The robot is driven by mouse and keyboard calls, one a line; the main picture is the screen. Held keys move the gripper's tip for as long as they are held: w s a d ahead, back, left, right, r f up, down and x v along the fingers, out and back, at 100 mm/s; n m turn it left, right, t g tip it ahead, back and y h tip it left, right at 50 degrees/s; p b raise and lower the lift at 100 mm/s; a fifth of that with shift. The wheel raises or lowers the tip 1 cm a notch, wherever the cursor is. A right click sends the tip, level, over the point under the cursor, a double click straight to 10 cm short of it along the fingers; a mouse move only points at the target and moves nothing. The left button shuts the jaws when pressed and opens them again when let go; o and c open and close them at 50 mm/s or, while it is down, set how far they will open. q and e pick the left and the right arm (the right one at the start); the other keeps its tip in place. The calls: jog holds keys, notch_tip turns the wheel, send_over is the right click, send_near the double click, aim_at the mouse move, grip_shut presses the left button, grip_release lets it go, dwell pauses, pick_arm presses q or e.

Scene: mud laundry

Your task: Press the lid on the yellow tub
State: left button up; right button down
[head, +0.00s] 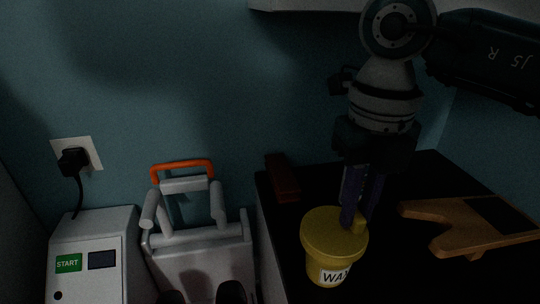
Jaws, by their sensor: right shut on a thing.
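The yellow tub (318,265) stands upright near the front left of the dark worktop, with a white WAX label on its front. Its yellow lid (325,230) lies over the tub's mouth; I cannot tell whether it is fully seated. My right gripper (353,223) comes down from above and points downward at the right edge of the lid. Its dark fingers are shut on a small yellow block-like part of the lid there, which they partly hide.
A wooden boot-jack-like board (440,212) lies right of the tub on the worktop (400,275). A red-brown block (283,178) lies at the back left. Left of the worktop stand a grey frame with an orange handle (182,166) and a START box (95,255).

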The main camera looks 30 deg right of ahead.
jog(key=shift+f, duration=0.4)
jog(key=shift+f, duration=0.25)
dwell(0.8)
jog(key=shift+f, duration=0.2)
dwell(0.7)
jog(key=shift+c, duration=1.4)
grip_release()
jog(key=shift+b, duration=0.3)
jog(key=shift+r, duration=0.15)
